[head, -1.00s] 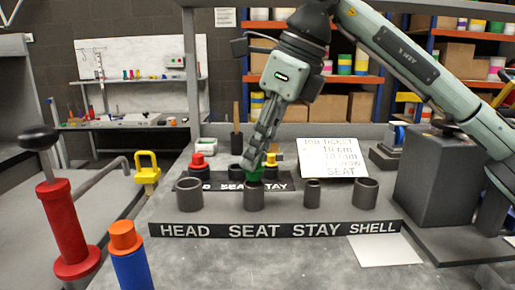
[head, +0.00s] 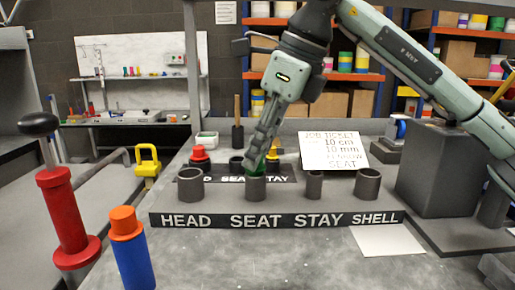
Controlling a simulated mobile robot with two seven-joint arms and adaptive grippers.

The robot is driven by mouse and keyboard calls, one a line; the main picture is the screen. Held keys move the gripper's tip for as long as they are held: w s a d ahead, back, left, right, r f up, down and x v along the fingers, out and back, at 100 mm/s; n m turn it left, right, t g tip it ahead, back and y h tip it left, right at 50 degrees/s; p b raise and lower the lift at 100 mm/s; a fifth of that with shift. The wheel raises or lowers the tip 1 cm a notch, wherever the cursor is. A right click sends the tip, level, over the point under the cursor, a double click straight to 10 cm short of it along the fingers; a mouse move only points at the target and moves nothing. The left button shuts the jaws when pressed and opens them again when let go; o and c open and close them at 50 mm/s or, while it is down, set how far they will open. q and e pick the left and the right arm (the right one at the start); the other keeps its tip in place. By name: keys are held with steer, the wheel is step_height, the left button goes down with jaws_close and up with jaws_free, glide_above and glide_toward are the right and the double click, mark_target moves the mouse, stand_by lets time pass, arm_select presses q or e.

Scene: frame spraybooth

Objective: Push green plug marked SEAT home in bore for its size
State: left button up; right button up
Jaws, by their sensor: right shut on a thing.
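The green plug (head: 257,168) stands at the mouth of the grey SEAT bore (head: 254,190), second from left in the labelled row. My right gripper (head: 260,158) comes down from above, tilted, and is shut on the plug. The fingers cover much of the plug, and its lower end is hidden at the rim, so I cannot tell how deep it sits. The HEAD bore (head: 190,187), STAY bore (head: 314,185) and SHELL bore (head: 367,186) stand beside it with no plug showing. My left gripper is out of view.
A job ticket (head: 335,151) leans behind. A red post with a black knob (head: 63,210) and a blue-and-orange cylinder (head: 132,255) stand front left. A grey block (head: 437,175) stands right.

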steer(key=shift+s+a+f, duration=0.2)
steer(key=shift+a+f, duration=0.15)
steer(key=shift+f, duration=0.3)
jaws_close()
steer(key=o, duration=1)
jaws_free()
steer(key=shift+d, duration=0.1)
steer(key=shift+w, duration=0.1)
steer(key=shift+d+r, duration=0.2)
steer(key=shift+r, duration=0.3)
steer(key=shift+v, duration=3.65)
